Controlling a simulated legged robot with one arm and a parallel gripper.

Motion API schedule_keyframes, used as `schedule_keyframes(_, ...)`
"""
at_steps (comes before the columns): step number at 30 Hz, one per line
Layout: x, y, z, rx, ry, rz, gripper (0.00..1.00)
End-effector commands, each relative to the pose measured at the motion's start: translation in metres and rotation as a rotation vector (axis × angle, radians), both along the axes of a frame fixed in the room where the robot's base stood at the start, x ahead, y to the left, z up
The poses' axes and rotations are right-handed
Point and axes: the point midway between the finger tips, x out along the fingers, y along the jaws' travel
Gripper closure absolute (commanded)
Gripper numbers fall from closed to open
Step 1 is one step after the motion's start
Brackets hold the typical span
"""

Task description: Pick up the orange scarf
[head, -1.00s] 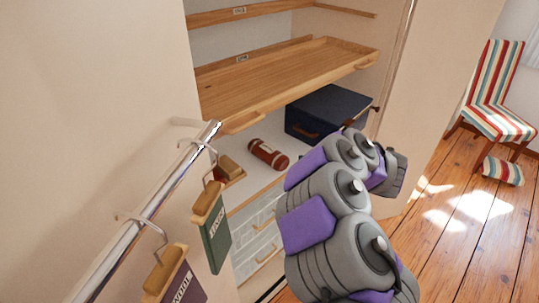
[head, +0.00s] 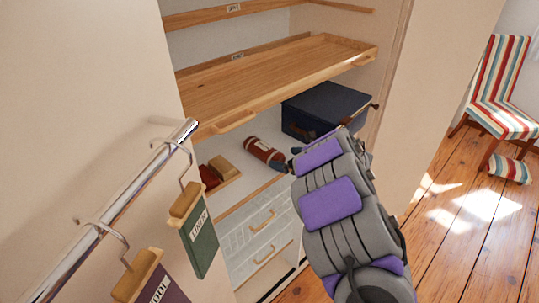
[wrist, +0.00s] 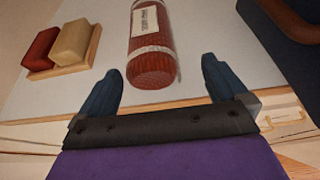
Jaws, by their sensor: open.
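A rolled, rust-red knitted bundle (head: 263,151) with pale bands, the one scarf-like thing in view, lies on the white cabinet surface under the wooden shelf. In the wrist view the bundle (wrist: 152,50) points toward me and its label is too blurred to read. My gripper (wrist: 162,68) is open, with its two blue fingers on either side of the bundle's near end. In the head view my gripper (head: 294,160) is partly hidden by my arm, just right of the bundle.
A dark blue box (head: 325,111) stands close behind on the right. A wooden tray with red and tan blocks (head: 222,168) lies to the left. The wooden shelf (head: 270,85) overhangs the surface. A rail (head: 125,200) with hanging tags stands at front left.

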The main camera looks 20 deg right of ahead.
Motion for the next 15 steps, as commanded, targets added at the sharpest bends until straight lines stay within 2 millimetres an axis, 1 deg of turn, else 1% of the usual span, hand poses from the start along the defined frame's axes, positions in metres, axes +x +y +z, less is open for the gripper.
schedule_keyframes(1,0.002,0.006,0.001,-0.004,0.0,0.004,0.0)
schedule_keyframes(5,0.007,0.012,-0.001,-0.009,0.001,0.004,0.0)
schedule_keyframes(8,0.016,0.012,-0.006,-0.004,0.002,0.003,0.0)
schedule_keyframes(12,0.034,0.01,-0.016,0.005,0.001,0.004,0.0)
schedule_keyframes(15,0.044,0.008,-0.021,0.009,0.001,0.001,0.0)
